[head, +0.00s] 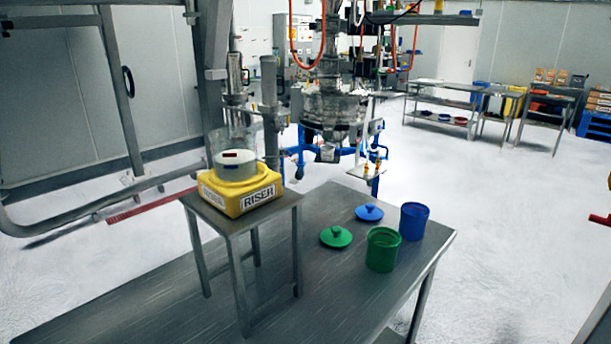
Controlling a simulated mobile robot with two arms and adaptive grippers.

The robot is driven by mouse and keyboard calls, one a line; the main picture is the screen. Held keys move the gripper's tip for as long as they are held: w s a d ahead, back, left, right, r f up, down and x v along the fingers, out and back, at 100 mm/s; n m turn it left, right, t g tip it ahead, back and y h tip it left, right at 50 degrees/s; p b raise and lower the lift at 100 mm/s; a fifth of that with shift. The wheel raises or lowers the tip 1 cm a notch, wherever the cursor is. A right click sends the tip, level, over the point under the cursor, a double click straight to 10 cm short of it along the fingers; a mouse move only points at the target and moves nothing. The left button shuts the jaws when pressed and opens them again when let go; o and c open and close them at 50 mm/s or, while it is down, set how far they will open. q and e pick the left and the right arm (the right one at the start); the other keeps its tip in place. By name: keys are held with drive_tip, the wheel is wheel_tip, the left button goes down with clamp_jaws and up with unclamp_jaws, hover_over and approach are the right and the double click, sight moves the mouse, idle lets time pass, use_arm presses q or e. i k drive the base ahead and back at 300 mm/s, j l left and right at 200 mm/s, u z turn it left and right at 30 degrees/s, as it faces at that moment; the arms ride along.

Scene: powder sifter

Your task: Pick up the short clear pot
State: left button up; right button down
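A short clear pot (234,165) stands upright on a yellow block marked RISER (240,192). The pot looks pale and whitish in its lower part, with small red and blue marks on its side. Clear see-through walls show around and above it; I cannot tell whether they belong to the same pot. The riser sits on a small metal stand (222,215) on the steel table. Neither of my grippers can be made out in the head view.
The steel table (330,285) holds a green pot (382,250), a blue pot (414,222), a green lid (336,237) and a blue lid (369,213) right of the stand. A metal sifter machine (333,108) stands behind. The table's front middle is clear.

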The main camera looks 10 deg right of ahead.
sight(234, 148)
drive_tip(key=l+u, duration=0.35)
drive_tip(key=k+l+u, duration=0.15)
drive_tip(key=l+u, duration=0.25)
drive_tip(key=l, duration=0.1)
